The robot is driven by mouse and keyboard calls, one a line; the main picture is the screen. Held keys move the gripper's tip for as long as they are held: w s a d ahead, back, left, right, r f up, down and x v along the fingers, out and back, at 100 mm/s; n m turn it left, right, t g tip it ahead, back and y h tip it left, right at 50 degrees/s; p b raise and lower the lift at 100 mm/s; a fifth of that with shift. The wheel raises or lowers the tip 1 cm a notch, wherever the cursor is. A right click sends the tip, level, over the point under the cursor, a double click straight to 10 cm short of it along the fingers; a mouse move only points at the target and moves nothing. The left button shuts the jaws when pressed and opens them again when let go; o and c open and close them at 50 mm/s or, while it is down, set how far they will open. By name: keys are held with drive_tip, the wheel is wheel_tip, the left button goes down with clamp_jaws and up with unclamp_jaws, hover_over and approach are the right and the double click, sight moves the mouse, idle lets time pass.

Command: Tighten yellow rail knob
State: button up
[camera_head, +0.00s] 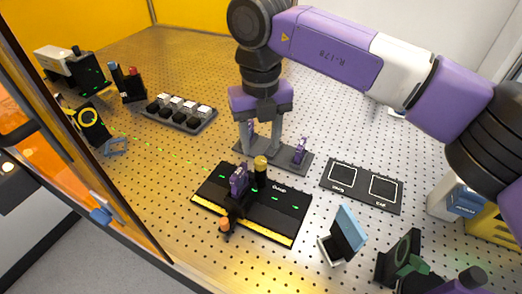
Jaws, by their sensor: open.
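The yellow rail knob (260,161) is a small yellow cap on top of a dark upright post. It stands on a black base plate (285,222) with green marks and a yellow front strip. My gripper (259,152) points down with its two grey fingers apart. In the picture the fingertips are just above and to either side of the knob. I cannot tell whether they touch it or are a little behind it. A purple part (239,180) stands close left of the post, and an orange-tipped dark handle (225,224) is in front.
A grey plate (290,158) with purple posts (300,150) lies behind the base. A two-square tray (361,186) and a tilted blue panel (349,230) are at right.

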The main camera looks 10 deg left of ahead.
sight(261, 160)
drive_tip(key=shift+f+p, duration=0.35)
drive_tip(key=shift+f, duration=2.25)
clamp_jaws()
